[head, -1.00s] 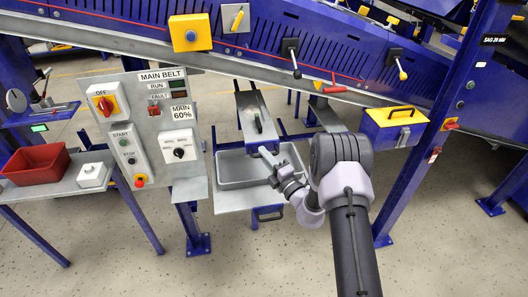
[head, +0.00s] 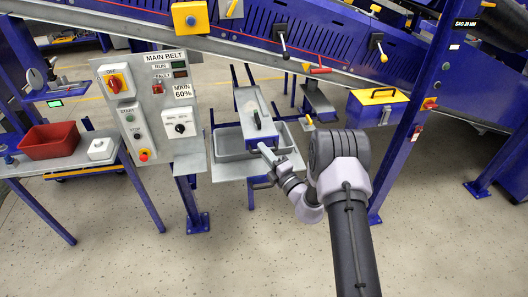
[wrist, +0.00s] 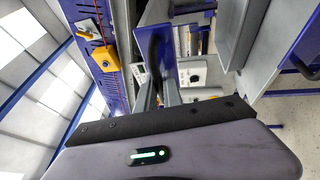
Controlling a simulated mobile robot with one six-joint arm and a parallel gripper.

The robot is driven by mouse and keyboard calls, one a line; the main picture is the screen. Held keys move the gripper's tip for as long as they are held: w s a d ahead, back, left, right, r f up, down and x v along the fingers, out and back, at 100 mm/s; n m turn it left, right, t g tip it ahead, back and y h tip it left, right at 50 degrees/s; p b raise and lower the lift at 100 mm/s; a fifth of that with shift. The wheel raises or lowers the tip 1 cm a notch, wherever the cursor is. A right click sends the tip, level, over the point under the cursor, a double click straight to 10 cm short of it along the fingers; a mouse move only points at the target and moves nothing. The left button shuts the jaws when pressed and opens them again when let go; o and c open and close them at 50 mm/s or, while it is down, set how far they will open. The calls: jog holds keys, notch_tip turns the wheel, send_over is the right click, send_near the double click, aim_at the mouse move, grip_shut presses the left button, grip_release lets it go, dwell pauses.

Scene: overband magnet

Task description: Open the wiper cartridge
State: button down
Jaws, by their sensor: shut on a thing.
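The wiper cartridge appears to be the long grey drawer-like box (head: 250,101) with a black grip on top and a blue front plate (head: 263,144). It sticks out toward me over a grey tray. My gripper (head: 268,154) is at the front plate, shut on what looks like its handle; the arm partly hides the contact in the head view. In the wrist view, the fingers of my gripper (wrist: 158,88) reach to a dark bar on the blue plate (wrist: 167,68). The cartridge's inside is not clearly visible.
A grey tray (head: 222,158) lies under the cartridge. The MAIN BELT control panel (head: 148,117) stands to its left, with a red bin (head: 47,141) farther left. A yellow-lidded blue box (head: 376,105) is to the right. The floor in front is open.

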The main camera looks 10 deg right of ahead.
jog(key=c, duration=1.5)
grip_release()
jog(key=v, duration=1.7)
jog(key=shift+s+p, duration=0.2)
jog(key=shift+p, duration=0.15)
jog(key=shift+d, duration=0.1)
